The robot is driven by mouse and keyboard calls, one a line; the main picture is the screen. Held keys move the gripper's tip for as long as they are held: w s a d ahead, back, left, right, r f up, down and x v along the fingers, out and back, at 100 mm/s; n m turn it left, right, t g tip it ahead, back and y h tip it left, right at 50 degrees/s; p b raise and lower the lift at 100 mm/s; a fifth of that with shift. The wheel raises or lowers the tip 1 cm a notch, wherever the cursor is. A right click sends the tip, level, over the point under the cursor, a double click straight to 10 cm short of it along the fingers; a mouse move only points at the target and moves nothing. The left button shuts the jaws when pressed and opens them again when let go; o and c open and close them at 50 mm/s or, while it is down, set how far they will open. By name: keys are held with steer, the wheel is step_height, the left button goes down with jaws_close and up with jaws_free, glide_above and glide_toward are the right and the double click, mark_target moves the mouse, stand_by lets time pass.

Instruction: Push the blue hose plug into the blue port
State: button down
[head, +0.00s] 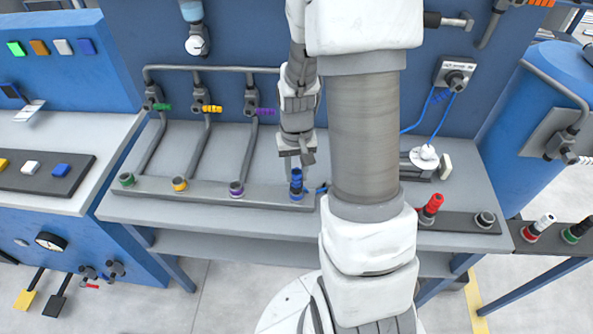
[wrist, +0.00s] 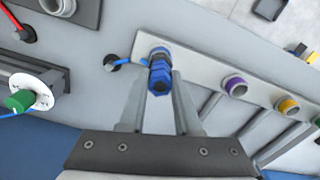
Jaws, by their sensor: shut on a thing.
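My gripper (head: 297,160) points down at the right end of the grey rail and is shut on the blue hose plug (head: 297,184). In the wrist view the plug (wrist: 160,76) sits between the two fingertips (wrist: 161,86). The plug appears upright and lined up over the end position of the rail, where the blue port is. The port itself is mostly hidden under the plug, so I cannot tell how deep the plug sits. A short blue hose (wrist: 128,63) runs from beside the plug to a dark fitting on the bench.
The rail (head: 208,193) also carries a purple port (head: 236,188), a yellow port (head: 180,184) and a green port (head: 127,180). A red plug (head: 431,207) stands on a plate to the right, beside a grey port (head: 485,219). Pipes with coloured valves rise behind.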

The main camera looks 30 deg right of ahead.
steer(key=shift+f, duration=0.25)
steer(key=c, duration=0.5)
jaws_free()
steer(key=shift+r, duration=0.1)
step_height(320, 180, up, 17)
steer(key=shift+r+p, duration=0.2)
steer(key=shift+p, duration=0.75)
steer(key=s+a+r+n+t, duration=0.1)
steer(key=s+a+r+t, duration=0.1)
steer(key=s+a+r, duration=0.1)
steer(key=s+a+r+n+t, duration=0.1)
steer(key=s+a+r, duration=0.2)
steer(key=s+a, duration=0.1)
steer(key=s+a+r+n+t, duration=0.1)
steer(key=s+a+r+t, duration=0.1)
steer(key=s, duration=0.3)
steer(key=shift+s+a+r+n+t, duration=0.2)
steer(key=shift+a+r+n+t, duration=0.15)
steer(key=shift+a+r, duration=0.35)
